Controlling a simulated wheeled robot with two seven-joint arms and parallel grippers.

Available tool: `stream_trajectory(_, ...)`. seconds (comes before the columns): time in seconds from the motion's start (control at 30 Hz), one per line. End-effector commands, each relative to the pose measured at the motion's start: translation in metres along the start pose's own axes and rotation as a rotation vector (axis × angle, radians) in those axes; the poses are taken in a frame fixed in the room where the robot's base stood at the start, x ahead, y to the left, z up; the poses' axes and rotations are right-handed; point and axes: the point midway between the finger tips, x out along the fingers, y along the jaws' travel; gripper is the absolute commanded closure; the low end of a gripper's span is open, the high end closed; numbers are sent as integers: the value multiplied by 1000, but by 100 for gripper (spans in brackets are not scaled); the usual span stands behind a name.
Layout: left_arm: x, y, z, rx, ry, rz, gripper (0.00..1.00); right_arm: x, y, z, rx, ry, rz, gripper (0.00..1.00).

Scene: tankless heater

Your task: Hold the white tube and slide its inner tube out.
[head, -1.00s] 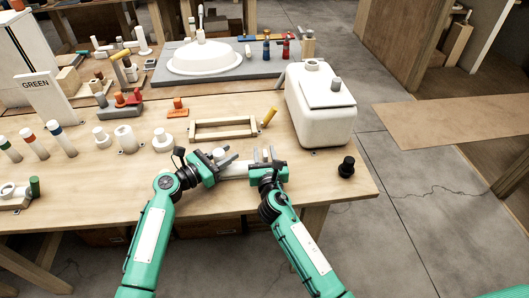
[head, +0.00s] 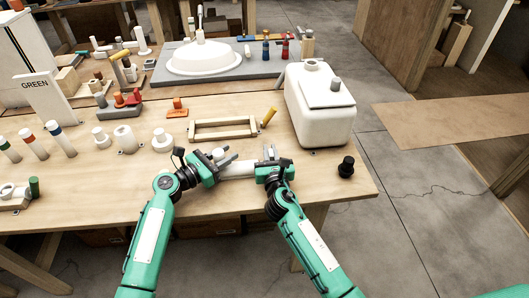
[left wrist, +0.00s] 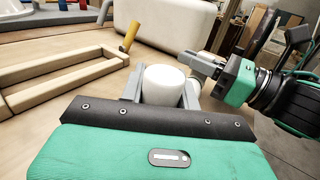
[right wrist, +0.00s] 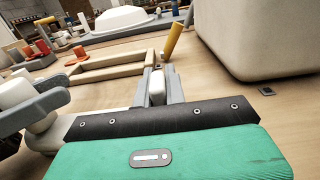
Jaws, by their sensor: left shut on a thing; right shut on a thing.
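The white tube (head: 238,169) lies crosswise between my two grippers near the table's front edge. My left gripper (head: 225,157) is shut on it; the left wrist view shows its thick rounded white body (left wrist: 165,82) between the fingers. My right gripper (head: 270,155) is shut at the tube's right end. In the right wrist view its fingers close on a narrower white piece, the inner tube (right wrist: 157,88). How far the inner tube sticks out is hidden by the right gripper.
A large white tank (head: 322,118) stands at the right, with a small black knob (head: 346,168) in front. Several pegs and white fittings stand at the left.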

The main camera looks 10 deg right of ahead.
Motion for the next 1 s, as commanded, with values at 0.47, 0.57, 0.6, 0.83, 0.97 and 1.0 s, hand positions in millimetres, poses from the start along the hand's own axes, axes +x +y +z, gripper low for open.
stream_trajectory(0.47,-2,2,-2,-1,3,4,98,1,-20,-1,-3,3,-8,78)
stream_trajectory(0.57,-2,2,-2,-1,3,4,98,0,-20,-1,-2,3,-6,65)
stream_trajectory(0.6,-2,2,-2,-1,3,4,98,0,-19,-1,-2,3,-6,65)
stream_trajectory(0.83,-1,1,-2,-1,3,2,98,-1,-18,-1,-2,2,-4,65)
stream_trajectory(0.97,-1,0,-2,-1,3,1,98,-12,-18,-1,-2,2,-3,65)
stream_trajectory(1.0,-1,0,-2,-1,3,1,98,-18,-18,-1,-2,3,-2,65)
